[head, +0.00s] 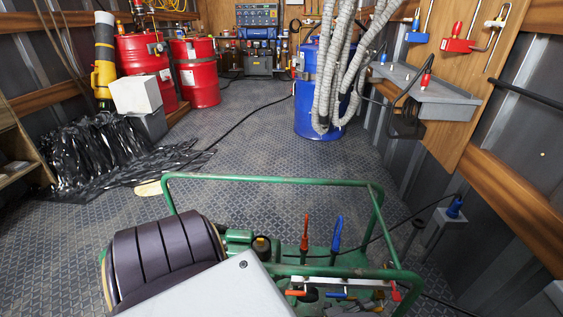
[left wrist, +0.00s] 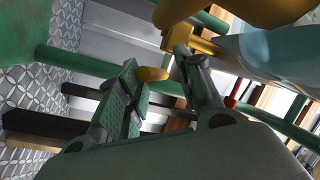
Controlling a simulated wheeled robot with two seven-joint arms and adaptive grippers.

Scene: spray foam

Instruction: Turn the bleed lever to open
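In the left wrist view, my left gripper (left wrist: 158,98) is open, its two dark fingers spread apart with green pads. A small yellow-orange rounded tip (left wrist: 152,74) shows between the fingertips; I cannot tell whether it touches them. A yellow fitting (left wrist: 180,40) is just beyond. In the head view, a green-framed machine (head: 270,180) stands in front, with an upright red lever (head: 305,232), an upright blue lever (head: 337,235), and small orange (head: 295,293) and blue (head: 336,296) handles low at its near side. I cannot tell which is the bleed lever. Neither gripper shows in the head view.
A dark ribbed drum (head: 165,258) and a grey box (head: 215,292) fill the near left. Red barrels (head: 195,75), a blue barrel (head: 318,105) with hoses (head: 335,60) and black plastic (head: 85,155) stand farther back. Patterned floor (head: 250,145) between is mostly clear.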

